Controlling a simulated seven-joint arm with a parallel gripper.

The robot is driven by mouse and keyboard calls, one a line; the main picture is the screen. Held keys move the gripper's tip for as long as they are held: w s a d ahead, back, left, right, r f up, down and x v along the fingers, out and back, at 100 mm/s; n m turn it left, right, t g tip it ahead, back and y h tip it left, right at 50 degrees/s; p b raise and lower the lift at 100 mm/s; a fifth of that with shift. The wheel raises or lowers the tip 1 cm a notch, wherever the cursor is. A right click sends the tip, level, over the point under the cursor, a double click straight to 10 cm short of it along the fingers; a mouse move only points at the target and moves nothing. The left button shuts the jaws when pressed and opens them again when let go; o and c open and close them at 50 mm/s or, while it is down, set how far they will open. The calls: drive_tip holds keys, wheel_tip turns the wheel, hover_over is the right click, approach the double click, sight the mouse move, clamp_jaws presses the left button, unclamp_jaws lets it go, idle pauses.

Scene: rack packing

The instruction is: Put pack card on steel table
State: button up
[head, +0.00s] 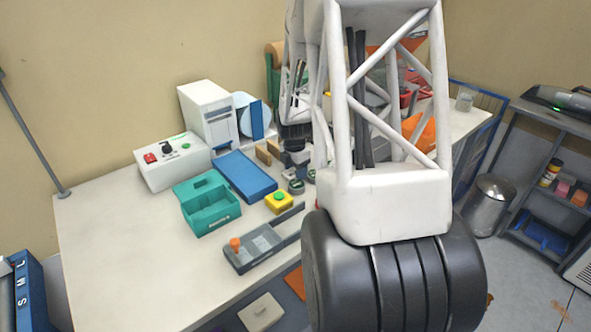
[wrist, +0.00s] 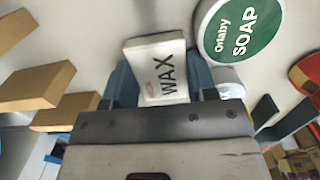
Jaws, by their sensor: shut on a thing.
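My gripper (wrist: 160,85) is shut on a small white pack printed WAX (wrist: 163,68), with a blue finger on each side of it. I cannot tell for certain that this is the pack card. In the head view my gripper (head: 295,157) is low over the back of the white table, and the held pack does not show clearly. A round green and white tin printed SOAP (wrist: 243,33) is close to the right of the pack in the wrist view. A grey table (head: 565,124), likely the steel table, stands at the far right.
Tan blocks (wrist: 38,88) stand left of my gripper in the wrist view. On the white table (head: 110,235) are a blue tray (head: 245,177), a teal bin (head: 208,208), a grey tray (head: 252,250) and a yellow button box (head: 279,203). A metal bin (head: 487,208) stands before the grey table.

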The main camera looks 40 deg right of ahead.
sight(294, 172)
drive_tip(key=shift+f, duration=0.25)
drive_tip(key=shift+f, duration=0.25)
drive_tip(key=o, duration=0.6)
drive_tip(key=shift+s, duration=0.1)
drive_tip(key=shift+f, duration=0.1)
drive_tip(key=shift+s+a, duration=0.1)
drive_tip(key=r, duration=1.3)
drive_tip(key=shift+w+a+r, duration=0.1)
drive_tip(key=shift+w+a, duration=0.1)
drive_tip(key=shift+a+r, duration=0.1)
